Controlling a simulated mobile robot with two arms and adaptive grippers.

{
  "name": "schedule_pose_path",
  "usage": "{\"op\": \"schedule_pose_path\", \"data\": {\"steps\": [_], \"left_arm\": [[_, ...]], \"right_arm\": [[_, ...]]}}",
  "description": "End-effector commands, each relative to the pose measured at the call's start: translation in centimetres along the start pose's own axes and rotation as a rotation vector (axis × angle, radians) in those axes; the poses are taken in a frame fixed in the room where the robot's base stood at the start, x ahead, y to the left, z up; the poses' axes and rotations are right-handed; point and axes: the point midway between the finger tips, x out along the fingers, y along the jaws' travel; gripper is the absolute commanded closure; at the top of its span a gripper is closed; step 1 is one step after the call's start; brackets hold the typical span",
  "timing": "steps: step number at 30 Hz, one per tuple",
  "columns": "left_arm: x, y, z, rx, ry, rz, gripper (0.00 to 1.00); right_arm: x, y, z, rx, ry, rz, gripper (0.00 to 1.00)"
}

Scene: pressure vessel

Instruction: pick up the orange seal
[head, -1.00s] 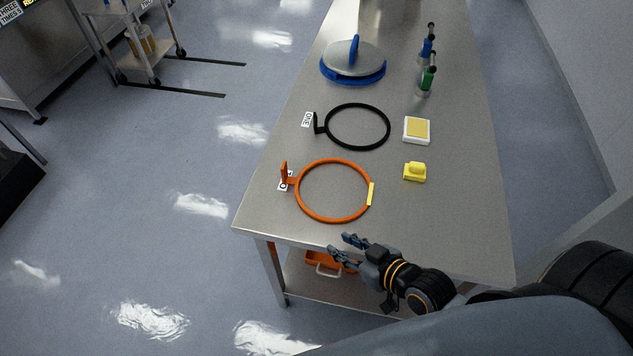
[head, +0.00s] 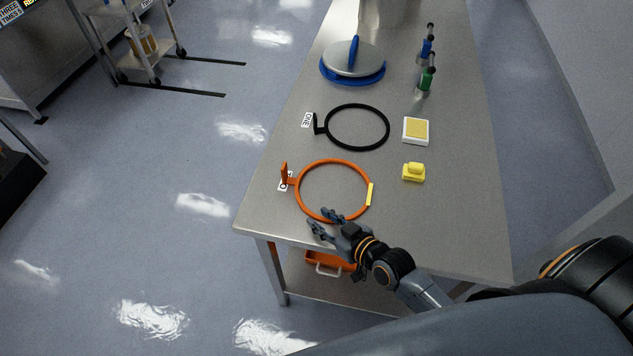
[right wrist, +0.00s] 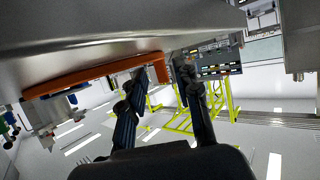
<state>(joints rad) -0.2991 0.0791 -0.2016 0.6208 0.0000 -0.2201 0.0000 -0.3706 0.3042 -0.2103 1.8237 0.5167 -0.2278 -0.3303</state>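The orange seal (head: 333,160) is a ring lying flat near the front edge of the steel table, with an upright orange tab on its left side and a yellow strip on its right. My right gripper (head: 321,220) is open and empty at the near rim of the ring. Its fingertips overlap the rim in the head view; I cannot tell whether they touch. In the right wrist view the seal (right wrist: 92,76) shows beyond the two spread fingers (right wrist: 162,76), with its tab between their tips. My left gripper is not in view.
A black ring (head: 357,105) lies behind the seal on the table (head: 460,225). A yellow block (head: 413,173) and a white box with a yellow top (head: 416,131) sit to the right. A blue-rimmed lid (head: 353,68) and two bottles stand farther back. An orange bin (head: 330,262) is on the lower shelf.

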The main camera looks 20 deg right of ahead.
Motion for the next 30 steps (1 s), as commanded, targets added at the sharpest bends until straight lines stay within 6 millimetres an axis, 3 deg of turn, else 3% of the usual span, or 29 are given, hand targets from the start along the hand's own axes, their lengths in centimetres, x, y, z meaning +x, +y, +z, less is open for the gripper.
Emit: {"op": "schedule_pose_path", "data": {"steps": [9, 18, 23, 30], "left_arm": [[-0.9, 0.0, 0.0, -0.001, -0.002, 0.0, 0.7], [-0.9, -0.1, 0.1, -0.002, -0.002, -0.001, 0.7], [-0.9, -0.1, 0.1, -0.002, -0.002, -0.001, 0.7], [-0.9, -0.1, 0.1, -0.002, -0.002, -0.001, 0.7]], "right_arm": [[4.1, 0.1, -0.6, 0.0, 0.002, 0.001, 0.68], [4.5, 0.1, -0.5, 0.0, 0.001, 0.001, 0.68], [4.5, 0.2, -0.5, -0.001, 0.001, 0.001, 1.0], [4.5, 0.2, -0.5, -0.001, 0.002, 0.001, 1.0]]}}
